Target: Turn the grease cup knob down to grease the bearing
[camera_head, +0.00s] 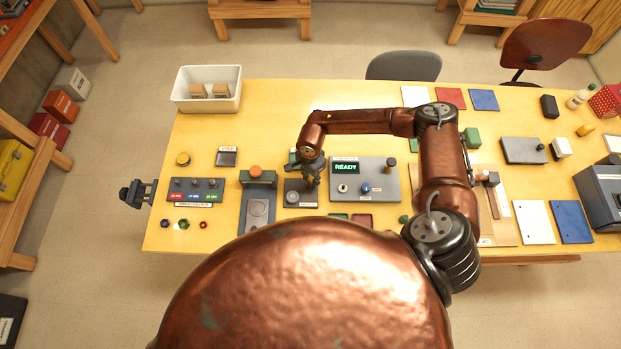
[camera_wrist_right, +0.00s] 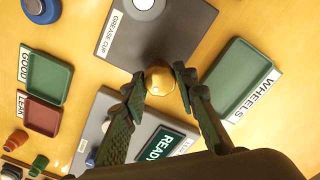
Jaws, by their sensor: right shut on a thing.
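The grease cup's dark plate (camera_head: 300,200) lies on the yellow table in the head view, with its label facing up in the wrist view (camera_wrist_right: 178,20). The brass knob (camera_wrist_right: 158,81) shows in the wrist view between the fingertips of my right gripper (camera_wrist_right: 163,84), near the plate's edge. My right gripper (camera_head: 311,180) points down over the plate in the head view and is shut on the knob. The stem under the knob is hidden, so I cannot tell how far down it sits.
A panel reading READY (camera_head: 375,180) stands right of the plate. An orange-button device (camera_head: 257,182) stands left of it. A green WHEELS tray (camera_wrist_right: 240,78) lies close by in the wrist view. A white bin (camera_head: 207,101) stands at the back left. The table's front middle is hidden by my body.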

